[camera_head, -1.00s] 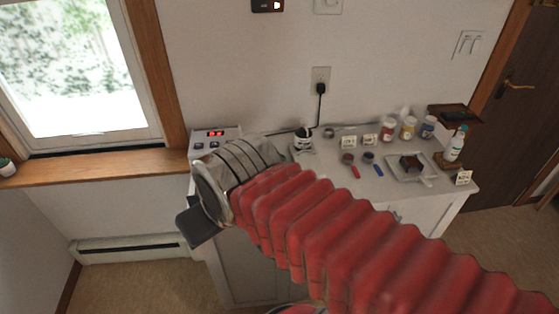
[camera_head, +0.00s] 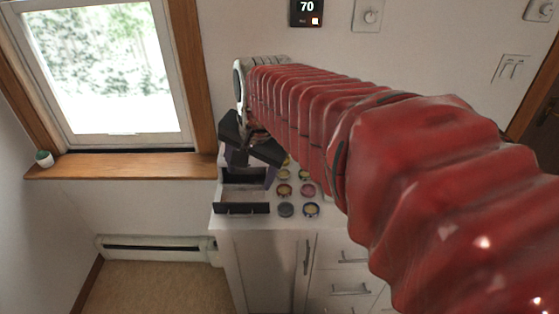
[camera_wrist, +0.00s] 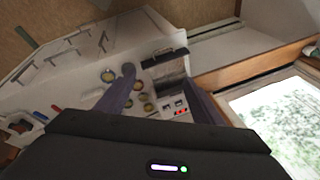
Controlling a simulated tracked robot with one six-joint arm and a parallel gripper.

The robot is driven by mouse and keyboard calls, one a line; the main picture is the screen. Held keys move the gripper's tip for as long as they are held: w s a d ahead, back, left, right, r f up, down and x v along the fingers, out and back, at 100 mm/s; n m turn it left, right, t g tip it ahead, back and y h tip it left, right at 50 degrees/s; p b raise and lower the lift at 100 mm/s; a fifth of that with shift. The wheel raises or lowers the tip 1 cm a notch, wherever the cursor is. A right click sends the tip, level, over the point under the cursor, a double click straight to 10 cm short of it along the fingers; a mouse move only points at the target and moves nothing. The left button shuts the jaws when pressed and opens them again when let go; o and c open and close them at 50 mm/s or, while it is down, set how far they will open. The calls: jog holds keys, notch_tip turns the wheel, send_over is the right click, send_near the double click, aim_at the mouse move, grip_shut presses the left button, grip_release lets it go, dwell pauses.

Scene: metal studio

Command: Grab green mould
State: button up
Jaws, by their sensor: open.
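I cannot tell which mould is green; my arm hides part of the counter. My gripper (camera_head: 249,147) is open and empty, above the back left of the cabinet top. Its two fingers are spread in the wrist view (camera_wrist: 160,88).
A box with a pulled-out, dark-fronted drawer (camera_head: 242,208) stands left of the moulds. The wooden window sill (camera_head: 125,166) is close on the left, with the wall behind. Cabinet handles (camera_head: 351,290) are below.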

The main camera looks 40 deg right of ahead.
jog(key=w+d+f+m, duration=0.3)
jog(key=d+m, duration=0.4)
jog(key=d, duration=0.2)
jog(key=w+d+f+m+g, duration=0.1)
jog(key=w+d+f+m, duration=0.3)
jog(key=d+m, duration=0.3)
jog(key=w+d+f+m+g+y, duration=0.1)
jog(key=w+d+f+m, duration=0.2)
jog(key=d+m, duration=0.4)
jog(key=w+d, duration=0.1)
jog(key=d, duration=0.5)
jog(key=shift+w+f+m, duration=0.25)
jog(key=shift+m, duration=0.15)
send_over(306, 175)
jog(key=s, duration=0.1)
notch_tip(306, 175, down, 8)
jog(key=shift+f, duration=0.2)
jog(key=shift+f, duration=0.1)
